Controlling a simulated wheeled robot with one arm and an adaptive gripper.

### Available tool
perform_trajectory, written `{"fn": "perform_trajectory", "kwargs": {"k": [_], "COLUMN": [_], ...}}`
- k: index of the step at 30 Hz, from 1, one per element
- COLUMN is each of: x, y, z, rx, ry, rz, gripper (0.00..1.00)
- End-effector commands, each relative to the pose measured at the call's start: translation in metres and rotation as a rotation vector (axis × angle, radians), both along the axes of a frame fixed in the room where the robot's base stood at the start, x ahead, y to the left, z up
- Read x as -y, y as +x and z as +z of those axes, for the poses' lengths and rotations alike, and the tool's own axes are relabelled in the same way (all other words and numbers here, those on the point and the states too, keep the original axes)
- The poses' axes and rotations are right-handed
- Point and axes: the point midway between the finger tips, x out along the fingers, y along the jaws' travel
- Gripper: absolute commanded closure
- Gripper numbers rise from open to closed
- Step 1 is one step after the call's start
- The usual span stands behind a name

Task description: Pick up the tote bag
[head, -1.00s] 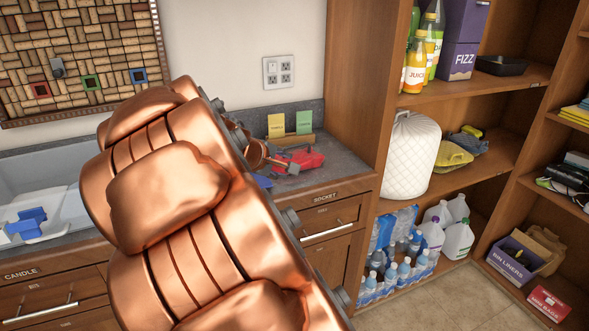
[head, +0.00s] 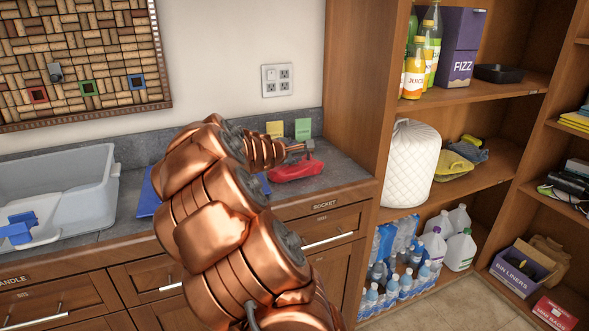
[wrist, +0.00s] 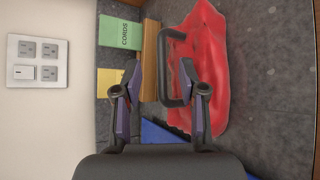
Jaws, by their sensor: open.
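The tote bag is a soft red bag (head: 295,172) lying on the grey counter by the shelf unit's side panel. In the wrist view the red bag (wrist: 215,70) fills the upper right, with its dark handle (wrist: 163,68) standing out to the left. My gripper (wrist: 160,68) is open, its fingers on either side of the handle's long bar. The right finger overlaps the handle's loop, and I cannot tell whether it touches it. In the head view my gripper (head: 305,148) is at the bag's top, small and partly hidden by my arm.
The wall socket (head: 277,80) is above. The shelf side panel (head: 350,100) is close on the right.

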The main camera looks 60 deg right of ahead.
Motion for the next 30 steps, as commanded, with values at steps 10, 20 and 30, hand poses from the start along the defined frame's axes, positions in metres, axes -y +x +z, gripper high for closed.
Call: {"fn": "perform_trajectory", "kwargs": {"k": [10, 20, 30], "x": [0.034, 0.041, 0.041], "y": [0.006, 0.007, 0.007], "z": [-0.016, -0.02, -0.02], "rx": [0.0, 0.001, 0.0], "ry": [0.001, 0.002, 0.002], "rz": [0.0, 0.0, 0.0], "gripper": [0.59, 0.59, 0.86]}}
